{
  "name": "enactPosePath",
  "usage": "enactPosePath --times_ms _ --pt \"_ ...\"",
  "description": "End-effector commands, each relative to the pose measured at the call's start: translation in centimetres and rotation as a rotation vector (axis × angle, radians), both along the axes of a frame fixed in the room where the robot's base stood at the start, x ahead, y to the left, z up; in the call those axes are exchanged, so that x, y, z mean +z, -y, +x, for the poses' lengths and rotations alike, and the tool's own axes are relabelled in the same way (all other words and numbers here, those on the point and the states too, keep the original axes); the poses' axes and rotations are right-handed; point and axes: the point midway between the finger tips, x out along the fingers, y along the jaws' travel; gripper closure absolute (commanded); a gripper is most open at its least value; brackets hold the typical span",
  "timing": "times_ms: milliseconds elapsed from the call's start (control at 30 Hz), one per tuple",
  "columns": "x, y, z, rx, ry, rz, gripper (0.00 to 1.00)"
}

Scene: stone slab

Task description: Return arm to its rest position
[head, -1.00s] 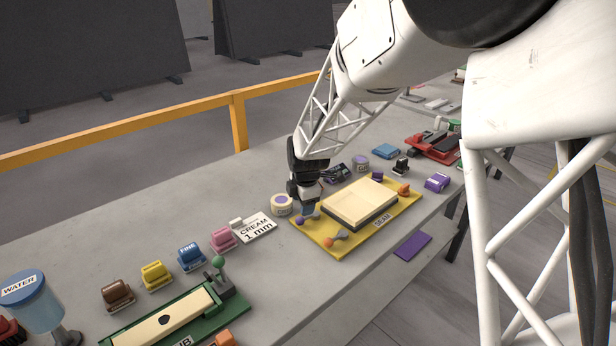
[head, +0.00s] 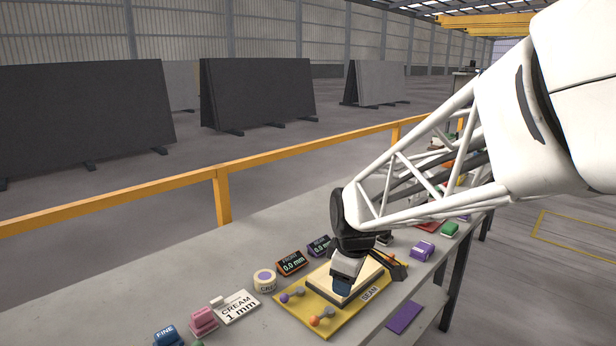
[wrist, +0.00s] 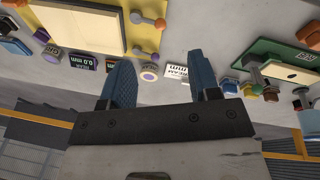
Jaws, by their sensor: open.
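My gripper (head: 342,288) hangs from my white lattice arm above the yellow board labelled BEAM (head: 318,327) in the head view. The board carries a cream slab (head: 325,281), partly hidden by my gripper. In the wrist view my two blue fingers (wrist: 163,84) stand apart with nothing between them. The bench appears upside down there, with the cream slab (wrist: 80,22) at the upper left, some way from the fingers.
The grey bench (head: 100,315) holds a white CREAM 1 mm card (head: 237,308), a round tin (head: 265,281), two small displays (head: 292,262), a pink block (head: 204,321) and a blue FINE block (head: 168,336). A yellow rail (head: 222,195) runs behind it. Dark slabs (head: 257,92) stand beyond.

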Motion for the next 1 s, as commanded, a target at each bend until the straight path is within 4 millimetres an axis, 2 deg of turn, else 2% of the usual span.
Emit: enactPosePath --times_ms 133,400,800,1000 --pt "1.5 2.2 -3.6 -0.163 0.000 0.027 0.44" --pt "3.3 5.4 -10.1 -0.467 -0.003 0.077 0.44" --pt "3.9 9.0 -19.7 -0.910 0.001 0.154 0.44" --pt "3.7 9.9 -22.9 -1.061 0.002 0.182 0.44"
